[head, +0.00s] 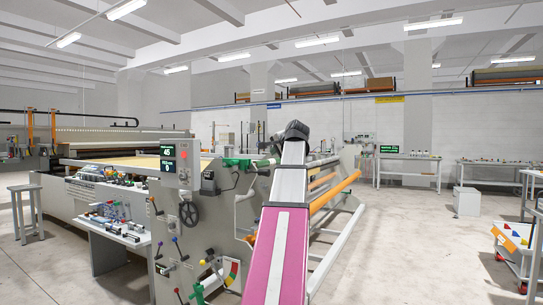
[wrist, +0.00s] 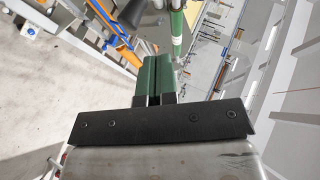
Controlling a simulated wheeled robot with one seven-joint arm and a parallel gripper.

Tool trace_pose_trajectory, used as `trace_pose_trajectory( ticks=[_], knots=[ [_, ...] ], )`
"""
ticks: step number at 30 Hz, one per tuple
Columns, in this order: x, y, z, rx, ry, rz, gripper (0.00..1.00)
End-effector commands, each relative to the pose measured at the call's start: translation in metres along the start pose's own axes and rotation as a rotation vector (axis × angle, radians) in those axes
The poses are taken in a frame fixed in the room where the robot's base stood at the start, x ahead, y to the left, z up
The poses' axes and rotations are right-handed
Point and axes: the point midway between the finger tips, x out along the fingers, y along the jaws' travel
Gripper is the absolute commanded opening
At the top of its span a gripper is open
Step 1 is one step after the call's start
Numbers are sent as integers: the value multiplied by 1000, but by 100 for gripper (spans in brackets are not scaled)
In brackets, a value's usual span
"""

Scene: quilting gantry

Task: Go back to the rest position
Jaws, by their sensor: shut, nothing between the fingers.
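My gripper (wrist: 156,66) shows in the wrist view with its two dark green fingers together and nothing between them. A green rod with a white band (wrist: 177,30) shows just beyond the fingertips; I cannot tell whether they touch it. In the head view my pink and white arm reaches up and forward toward the grey quilting machine (head: 205,235), and its far end hides the gripper. The machine carries a display panel (head: 174,160), a black handwheel (head: 188,213) and green parts (head: 236,163) close to the left of my arm.
Orange rollers (head: 335,190) on the machine frame run close to the right of my arm. A bench with small parts (head: 118,230) stands at left, beside a grey stool (head: 27,212). A white box (head: 467,201) sits on the open floor (head: 420,245) at right. A trolley (head: 515,245) stands at far right.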

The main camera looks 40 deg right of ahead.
Motion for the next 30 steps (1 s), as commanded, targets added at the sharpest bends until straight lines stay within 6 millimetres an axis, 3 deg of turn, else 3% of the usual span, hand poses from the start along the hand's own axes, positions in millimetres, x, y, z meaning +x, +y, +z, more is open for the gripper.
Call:
trace_pose_trajectory(
  ticks=[21,26,30],
  knots=[
    [-1,2,2,-3,-3,2,0],
    [29,22,28,-33,-39,38,0],
    [77,56,75,-93,-104,97,0]
  ],
)
